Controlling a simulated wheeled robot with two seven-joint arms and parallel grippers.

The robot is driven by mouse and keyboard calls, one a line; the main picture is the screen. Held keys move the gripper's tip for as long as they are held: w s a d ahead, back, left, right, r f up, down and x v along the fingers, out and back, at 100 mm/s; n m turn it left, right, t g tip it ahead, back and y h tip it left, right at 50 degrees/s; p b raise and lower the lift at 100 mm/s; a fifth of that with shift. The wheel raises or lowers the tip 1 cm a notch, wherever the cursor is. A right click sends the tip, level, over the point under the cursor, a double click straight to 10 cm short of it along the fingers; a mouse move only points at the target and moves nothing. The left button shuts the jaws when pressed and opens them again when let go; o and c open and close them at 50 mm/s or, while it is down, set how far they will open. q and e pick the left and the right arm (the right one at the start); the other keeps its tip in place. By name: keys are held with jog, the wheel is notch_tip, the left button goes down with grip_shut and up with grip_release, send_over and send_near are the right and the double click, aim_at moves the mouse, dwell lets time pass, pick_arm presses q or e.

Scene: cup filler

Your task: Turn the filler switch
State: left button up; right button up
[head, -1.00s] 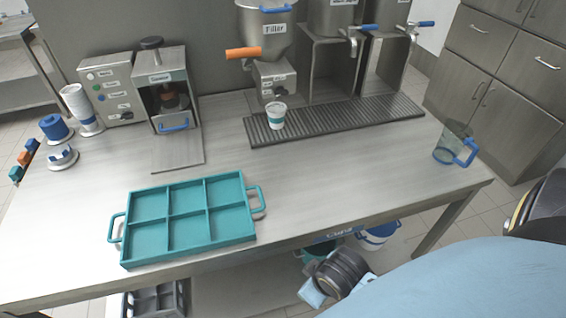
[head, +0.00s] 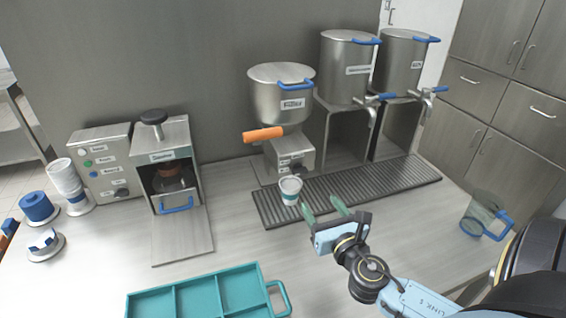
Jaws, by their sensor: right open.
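The filler (head: 281,97) is a steel pot with a blue handle on a steel base at the back middle. An orange handle (head: 263,134) sticks out to the left below the pot. The base's front (head: 291,161) has small labels and controls too small to read. My left gripper is out of view.
A ribbed drip grate (head: 400,181) runs right under two tapped steel dispensers (head: 347,68). A clear jug (head: 478,214) stands at right. A sealing machine (head: 165,165), cup stack (head: 66,176) and control box stand left. A teal divided tray (head: 200,300) lies in front.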

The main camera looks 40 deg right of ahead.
aim_at(302, 173)
jog(key=x, duration=0.5)
jog(key=p+x, duration=0.1)
jog(key=x, duration=0.1)
jog(key=shift+w+d+r, duration=0.2)
jog(key=shift+w+r, duration=0.15)
jog(key=shift+w, duration=0.05)
jog(key=x, duration=0.3)
jog(key=shift+w+d+f, duration=0.1)
jog(key=shift+w, duration=0.2)
jog(key=shift+w+d, duration=0.1)
jog(key=shift+w, duration=0.45)
jog(key=shift+d, duration=0.1)
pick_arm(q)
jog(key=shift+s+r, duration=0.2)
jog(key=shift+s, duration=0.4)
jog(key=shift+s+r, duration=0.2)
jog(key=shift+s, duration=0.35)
pick_arm(e)
jog(key=c, duration=1)
